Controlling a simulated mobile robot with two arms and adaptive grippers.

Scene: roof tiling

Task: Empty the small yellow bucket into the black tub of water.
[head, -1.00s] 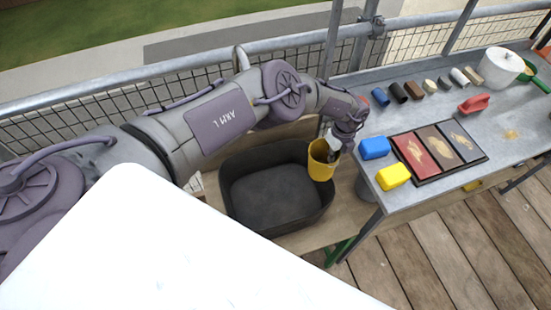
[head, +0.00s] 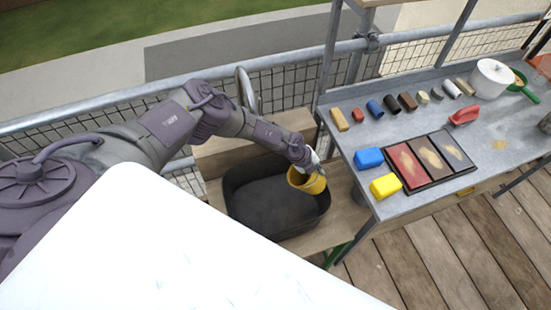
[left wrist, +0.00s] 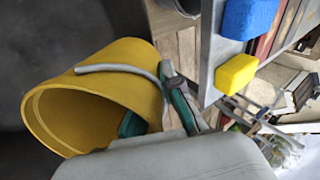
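The small yellow bucket (head: 308,184) hangs over the right part of the black tub (head: 236,205), tilted well over. In the left wrist view the bucket (left wrist: 110,85) lies nearly on its side, its mouth facing left and its grey wire handle across its side. My left gripper (head: 312,168) is shut on the bucket; its green-tipped fingers (left wrist: 160,112) show by the bucket's wall, partly hidden by the gripper body. The tub's inside is dark, and I cannot make out the water surface. No stream shows. My right gripper is out of view.
The metal workbench (head: 352,133) stands right of the tub, with a blue sponge (head: 369,158), a yellow sponge (head: 385,186) and a tray of coloured panels near its left edge. A mesh railing runs behind. A white panel (head: 150,250) covers the lower left.

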